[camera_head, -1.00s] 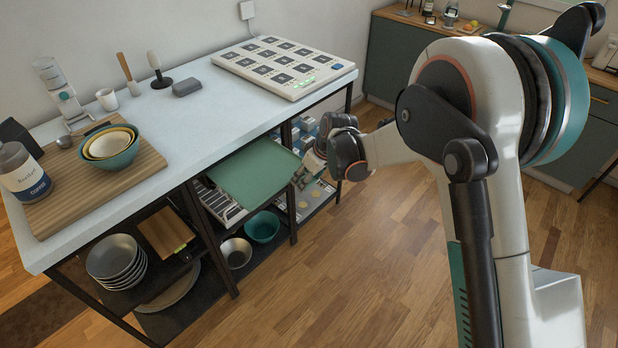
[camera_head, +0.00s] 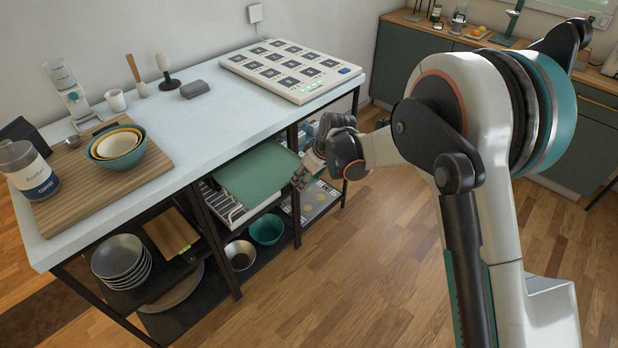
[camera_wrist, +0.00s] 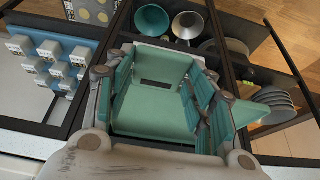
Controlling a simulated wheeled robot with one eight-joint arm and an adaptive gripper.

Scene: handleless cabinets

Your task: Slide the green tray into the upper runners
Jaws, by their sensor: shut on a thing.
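The green tray (camera_head: 262,172) is a flat panel at the open front of the middle bay of the shelf unit, just under the worktop. It sits above a white-edged tray with dark stripes (camera_head: 236,208). Its far side goes under the worktop; whether it rests in the upper runners is hidden. My gripper (camera_head: 304,174) is shut on the tray's near right edge. In the wrist view, the teal fingers of my gripper (camera_wrist: 160,78) stand on both sides of a green surface, and the exact contact is hard to make out.
Dark uprights (camera_head: 294,190) flank the bay closely. A teal bowl (camera_head: 267,230) and a metal bowl (camera_head: 239,254) stand on the lower shelf. The floor in front is clear.

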